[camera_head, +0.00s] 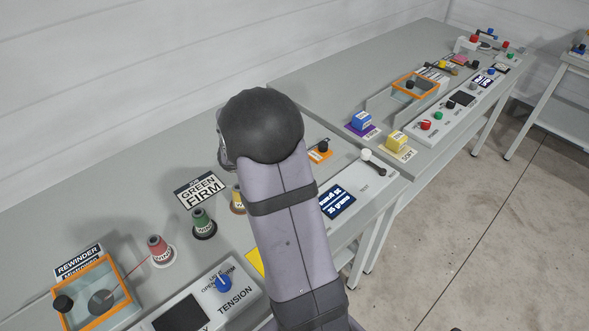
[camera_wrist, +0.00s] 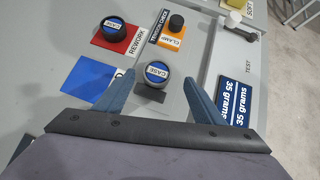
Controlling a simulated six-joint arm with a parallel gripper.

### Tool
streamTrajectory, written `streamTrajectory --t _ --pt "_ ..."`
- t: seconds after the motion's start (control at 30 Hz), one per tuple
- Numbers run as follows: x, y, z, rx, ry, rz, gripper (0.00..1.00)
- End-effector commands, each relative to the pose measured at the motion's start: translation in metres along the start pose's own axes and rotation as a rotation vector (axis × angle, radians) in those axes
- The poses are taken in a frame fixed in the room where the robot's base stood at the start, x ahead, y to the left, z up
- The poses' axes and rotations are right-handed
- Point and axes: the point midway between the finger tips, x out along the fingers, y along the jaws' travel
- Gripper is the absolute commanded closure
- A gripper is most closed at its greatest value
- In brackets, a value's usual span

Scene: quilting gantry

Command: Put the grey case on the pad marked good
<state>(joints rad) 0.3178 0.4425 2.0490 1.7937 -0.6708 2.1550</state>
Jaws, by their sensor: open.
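In the wrist view, a round grey case (camera_wrist: 157,79) with a blue CASE label stands between and just beyond the fingers of my gripper (camera_wrist: 159,77). My gripper is open, with one finger on each side of the case; I cannot tell if they touch it. A blue pad (camera_wrist: 92,80) lies left of the case, its lettering mostly hidden behind the left finger, so I cannot read it in full. A darker case (camera_wrist: 114,30) with a blue label sits on the red REWORK pad (camera_wrist: 108,46). In the head view my arm hides the cases and my gripper.
A "35 grams" display (camera_wrist: 237,103) and a white-topped test lever (camera_wrist: 236,20) are at right. In the head view, thread cones (camera_head: 203,222) and a rewinder box (camera_head: 88,297) are left of my arm.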

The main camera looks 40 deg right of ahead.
Motion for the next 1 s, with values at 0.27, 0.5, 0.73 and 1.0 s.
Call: streamTrajectory --t 0.27,0.5,0.73,1.0 --pt "0.032 0.004 -0.005 0.000 0.002 -0.003 0.37" --pt "0.044 0.004 -0.005 0.000 0.000 0.000 0.37" --pt "0.044 0.004 -0.005 0.000 0.000 0.001 0.49" --pt "0.043 0.005 -0.005 0.000 0.000 0.001 0.85"
